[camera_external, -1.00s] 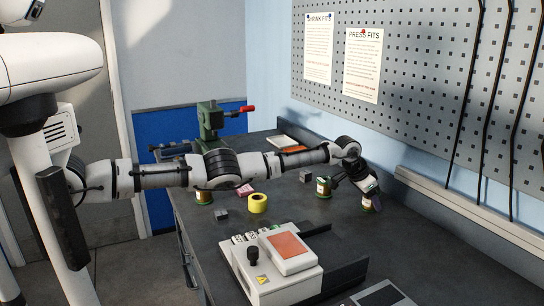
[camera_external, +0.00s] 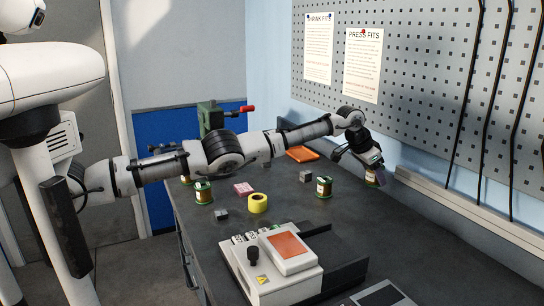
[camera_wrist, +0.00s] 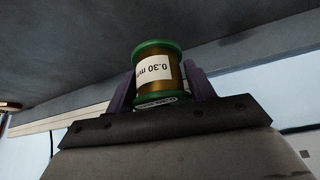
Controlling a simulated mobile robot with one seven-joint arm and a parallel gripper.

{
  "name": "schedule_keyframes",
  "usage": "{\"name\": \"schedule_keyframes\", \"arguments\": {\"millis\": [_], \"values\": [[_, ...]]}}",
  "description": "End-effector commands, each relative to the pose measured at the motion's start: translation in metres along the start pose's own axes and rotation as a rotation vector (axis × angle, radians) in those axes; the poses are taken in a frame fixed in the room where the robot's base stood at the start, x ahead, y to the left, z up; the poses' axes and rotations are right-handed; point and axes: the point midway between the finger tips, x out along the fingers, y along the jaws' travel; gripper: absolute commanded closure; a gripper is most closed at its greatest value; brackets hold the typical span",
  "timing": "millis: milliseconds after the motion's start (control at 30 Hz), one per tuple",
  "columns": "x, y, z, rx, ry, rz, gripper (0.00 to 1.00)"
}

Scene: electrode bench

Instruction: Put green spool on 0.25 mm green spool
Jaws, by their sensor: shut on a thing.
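My gripper (camera_external: 373,174) is shut on a green-flanged spool (camera_wrist: 158,75) of copper-coloured wire. Its label reads "0.30 mm", upside down in the wrist view, and purple fingers hold it from both sides. In the external view the held spool (camera_external: 371,178) is raised above the bench near the wall. Another green spool (camera_external: 324,188) stands upright on the bench to its left. A further green spool (camera_external: 203,193) stands at the bench's left side, with one more (camera_external: 186,180) partly hidden behind it. Their labels are too small to read, so I cannot tell which is 0.25 mm.
A yellow tape roll (camera_external: 257,203), a pink box (camera_external: 243,188) and small grey blocks (camera_external: 221,214) lie on the bench (camera_external: 290,215). A white device with an orange panel (camera_external: 290,252) stands in front. The pegboard wall (camera_external: 430,90) rises close behind my gripper.

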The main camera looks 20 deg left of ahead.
Motion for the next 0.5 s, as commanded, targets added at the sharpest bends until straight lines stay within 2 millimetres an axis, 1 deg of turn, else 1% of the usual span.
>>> {"name": "schedule_keyframes", "arguments": {"millis": [33,100,233,333,433,500], "values": [[-0.008,0.000,-0.005,0.000,0.004,0.000,0.87],[-0.011,0.000,-0.006,0.000,0.004,0.000,0.87],[-0.012,0.000,-0.007,0.000,0.004,0.000,0.87],[-0.014,-0.005,-0.007,-0.002,0.004,-0.001,0.87],[-0.019,-0.016,-0.008,-0.005,0.006,-0.003,0.87],[-0.025,-0.030,-0.008,-0.007,0.006,-0.006,0.87]]}}
